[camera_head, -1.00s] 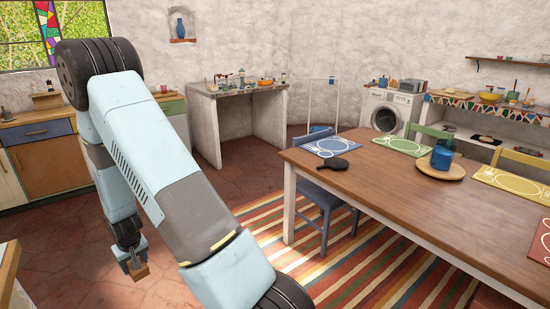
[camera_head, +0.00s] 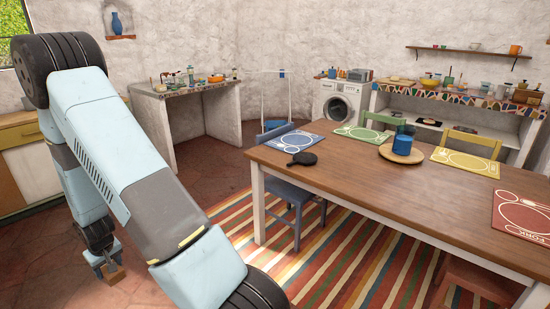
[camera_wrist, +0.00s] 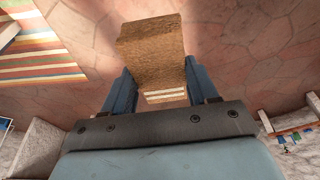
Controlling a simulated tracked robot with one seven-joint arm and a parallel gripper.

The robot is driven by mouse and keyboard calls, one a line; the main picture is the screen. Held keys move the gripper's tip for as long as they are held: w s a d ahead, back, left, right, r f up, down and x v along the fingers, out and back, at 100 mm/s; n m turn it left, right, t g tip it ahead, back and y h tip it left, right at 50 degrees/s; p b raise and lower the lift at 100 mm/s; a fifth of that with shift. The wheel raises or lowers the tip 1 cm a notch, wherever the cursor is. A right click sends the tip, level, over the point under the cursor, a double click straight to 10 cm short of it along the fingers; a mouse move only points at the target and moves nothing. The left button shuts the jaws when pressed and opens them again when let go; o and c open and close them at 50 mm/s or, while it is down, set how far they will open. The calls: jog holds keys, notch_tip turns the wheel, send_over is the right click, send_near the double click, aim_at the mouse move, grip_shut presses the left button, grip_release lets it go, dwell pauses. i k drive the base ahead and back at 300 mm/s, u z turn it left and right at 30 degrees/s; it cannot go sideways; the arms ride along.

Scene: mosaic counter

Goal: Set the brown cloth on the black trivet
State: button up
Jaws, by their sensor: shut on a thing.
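The brown cloth (camera_wrist: 152,40) is a folded, block-like piece between the two blue fingers of my gripper (camera_wrist: 163,95) in the wrist view. The gripper is shut on it and holds it above the tiled floor. In the head view my gripper (camera_head: 111,267) hangs low at the left with the brown cloth (camera_head: 114,276) at its tip, away from the table. I cannot make out the black trivet for certain. A small black paddle-shaped thing (camera_head: 302,158) lies on the wooden table beside the blue placemat.
The wooden table (camera_head: 340,176) holds several placemats and a blue pot (camera_head: 403,144) on a round board (camera_head: 391,154). A blue chair (camera_head: 293,196) stands at its left end. A mosaic counter (camera_head: 480,97) stands at the back right, another counter (camera_head: 190,88) at the back left.

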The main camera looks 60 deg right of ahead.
aim_at(305, 157)
jog(key=u, duration=2.3)
jog(key=i, duration=0.1)
jog(key=z, duration=3.2)
